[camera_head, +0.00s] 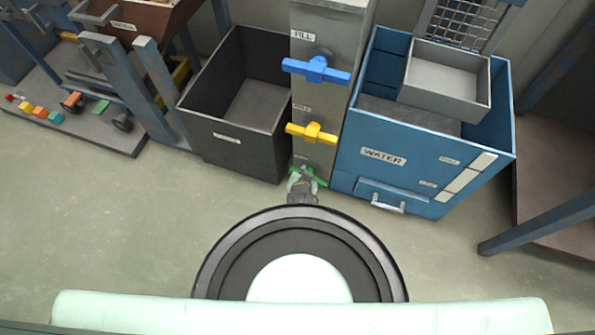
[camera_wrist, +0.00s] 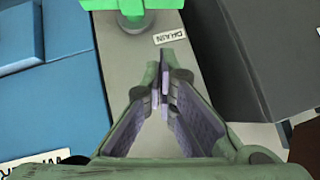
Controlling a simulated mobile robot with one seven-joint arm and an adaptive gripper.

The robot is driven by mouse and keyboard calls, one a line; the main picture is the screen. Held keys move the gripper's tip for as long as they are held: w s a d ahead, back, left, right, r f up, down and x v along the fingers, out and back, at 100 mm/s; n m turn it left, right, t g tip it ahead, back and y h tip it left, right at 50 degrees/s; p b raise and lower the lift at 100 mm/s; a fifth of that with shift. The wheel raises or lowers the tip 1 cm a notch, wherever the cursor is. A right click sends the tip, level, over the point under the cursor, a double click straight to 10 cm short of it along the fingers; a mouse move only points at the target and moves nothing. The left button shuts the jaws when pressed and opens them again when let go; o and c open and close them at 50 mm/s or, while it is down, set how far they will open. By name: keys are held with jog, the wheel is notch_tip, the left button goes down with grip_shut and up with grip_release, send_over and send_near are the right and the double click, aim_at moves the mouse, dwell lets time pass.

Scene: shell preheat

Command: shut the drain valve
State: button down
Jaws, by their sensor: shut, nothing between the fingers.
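The drain valve is a green handle on the grey column; it shows partly behind my gripper in the head view (camera_head: 319,181). In the wrist view the green handle (camera_wrist: 142,4) lies at the top edge, cut off by the frame, with its bar running across the column. The DRAIN label (camera_wrist: 170,36) is beside its round hub. My gripper (camera_wrist: 163,88) is shut and empty, with its fingertips over the column face short of the handle and apart from it in the wrist view. In the head view my gripper (camera_head: 302,178) overlaps the handle.
Above the drain handle on the same column (camera_head: 316,95) are a yellow handle (camera_head: 312,133) and a blue handle (camera_head: 316,70). A dark open bin (camera_head: 238,150) stands close left. A blue WATER tank (camera_head: 400,165) stands close right. The floor in front is clear.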

jog(key=x, duration=1)
jog(key=shift+b, duration=0.35)
jog(key=shift+a+f, duration=0.15)
jog(key=shift+f, duration=0.4)
jog(key=shift+a+f, duration=0.15)
jog(key=shift+f, duration=0.45)
jog(key=shift+a+f, duration=0.2)
jog(key=shift+f, duration=0.4)
jog(key=shift+b, duration=0.3)
